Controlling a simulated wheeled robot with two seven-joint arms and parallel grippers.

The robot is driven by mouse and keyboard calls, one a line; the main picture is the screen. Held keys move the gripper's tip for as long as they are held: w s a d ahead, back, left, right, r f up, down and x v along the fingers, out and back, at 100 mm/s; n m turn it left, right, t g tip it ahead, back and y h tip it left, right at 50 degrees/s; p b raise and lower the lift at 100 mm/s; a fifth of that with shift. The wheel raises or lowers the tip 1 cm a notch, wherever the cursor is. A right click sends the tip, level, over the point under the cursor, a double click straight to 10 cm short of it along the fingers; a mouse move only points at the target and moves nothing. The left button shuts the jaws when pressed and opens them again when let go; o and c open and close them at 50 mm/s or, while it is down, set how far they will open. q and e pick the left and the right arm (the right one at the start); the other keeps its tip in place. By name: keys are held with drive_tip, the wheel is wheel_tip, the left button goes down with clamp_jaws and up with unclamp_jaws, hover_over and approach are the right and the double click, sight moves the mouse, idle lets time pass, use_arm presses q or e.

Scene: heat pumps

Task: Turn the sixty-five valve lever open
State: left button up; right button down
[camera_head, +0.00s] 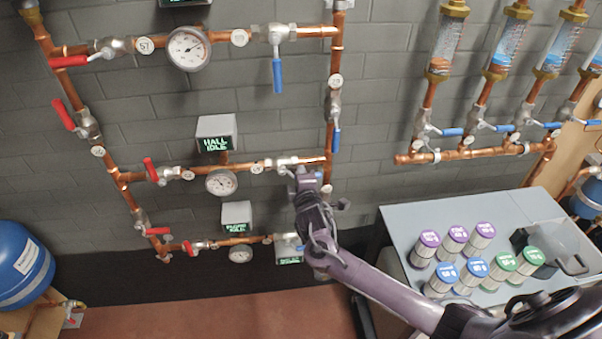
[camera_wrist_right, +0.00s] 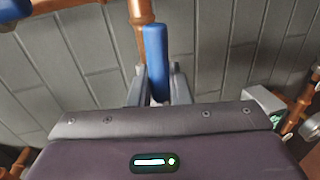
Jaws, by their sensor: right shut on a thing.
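A valve (camera_head: 285,163) with a silver body sits on the middle horizontal copper pipe, beside a round white tag (camera_head: 257,168) whose number is too small to read. My right gripper (camera_head: 303,178) is at this valve, and its body hides most of the lever in the head view. In the right wrist view a blue lever (camera_wrist_right: 155,60) stands between the two grey fingers of the right gripper (camera_wrist_right: 158,92), which is shut on it. The lever's near end is down between the fingers. I cannot confirm that this is lever sixty-five. My left gripper is not in view.
Another blue lever (camera_head: 277,75) hangs down above, and one (camera_head: 336,139) hangs on the vertical pipe close to my right gripper. Red levers (camera_head: 151,170) are at left. A grey table (camera_head: 520,207) with several coloured-lid canisters stands at right, beside my right arm.

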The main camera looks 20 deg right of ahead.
drive_tip(key=shift+r+n, duration=0.2)
drive_tip(key=shift+n, duration=0.1)
drive_tip(key=c, duration=1.4)
unclamp_jaws()
drive_tip(key=b+v, duration=0.1)
drive_tip(key=v, duration=0.6)
drive_tip(key=shift+s, duration=0.35)
drive_tip(key=shift+a, duration=0.1)
